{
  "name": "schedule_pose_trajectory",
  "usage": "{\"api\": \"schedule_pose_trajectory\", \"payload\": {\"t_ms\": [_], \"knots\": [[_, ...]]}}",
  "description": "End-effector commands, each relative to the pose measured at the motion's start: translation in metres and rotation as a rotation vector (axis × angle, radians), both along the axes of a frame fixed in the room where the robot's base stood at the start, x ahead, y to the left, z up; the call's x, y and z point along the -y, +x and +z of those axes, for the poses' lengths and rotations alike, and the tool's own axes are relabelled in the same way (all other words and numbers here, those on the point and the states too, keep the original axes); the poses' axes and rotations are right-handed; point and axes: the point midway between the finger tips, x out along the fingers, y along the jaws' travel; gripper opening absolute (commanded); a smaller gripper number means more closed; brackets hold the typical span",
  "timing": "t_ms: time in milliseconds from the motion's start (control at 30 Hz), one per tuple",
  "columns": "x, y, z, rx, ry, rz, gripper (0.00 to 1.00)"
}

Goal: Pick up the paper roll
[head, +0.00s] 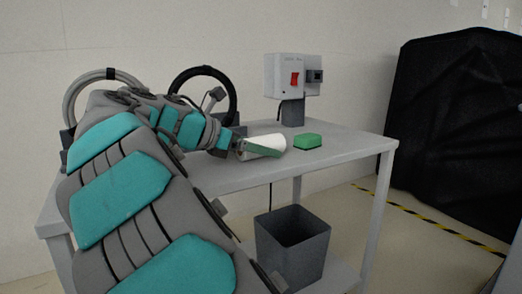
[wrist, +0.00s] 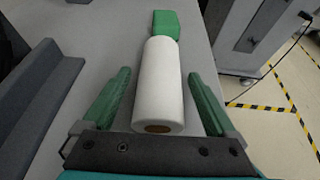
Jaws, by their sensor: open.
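The white paper roll (head: 265,142) lies on its side on the grey table (head: 330,152), left of a green block. In the wrist view the roll (wrist: 160,80) lies lengthwise between my two green fingers, its brown core end facing my palm. My gripper (wrist: 163,92) is open, with a gap between each finger and the roll. In the head view my gripper (head: 262,150) is at the roll, and one finger covers part of its near side. The far finger is hidden there.
The green block (head: 307,141) sits just beyond the roll; it also shows in the wrist view (wrist: 165,24). A grey machine with a red switch (head: 290,78) stands at the table's back. A dark bin (head: 293,246) is below. A black-covered cart (head: 455,120) stands at right.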

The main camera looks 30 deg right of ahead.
Motion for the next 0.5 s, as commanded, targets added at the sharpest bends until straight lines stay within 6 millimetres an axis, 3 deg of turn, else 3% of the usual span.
{"api": "schedule_pose_trajectory", "payload": {"t_ms": [200, 500], "knots": [[0.0003, 0.0003, 0.0004, 0.0, -0.001, 0.001, 0.9], [0.0, 0.0004, 0.0005, 0.0, -0.001, 0.001, 0.56]]}}
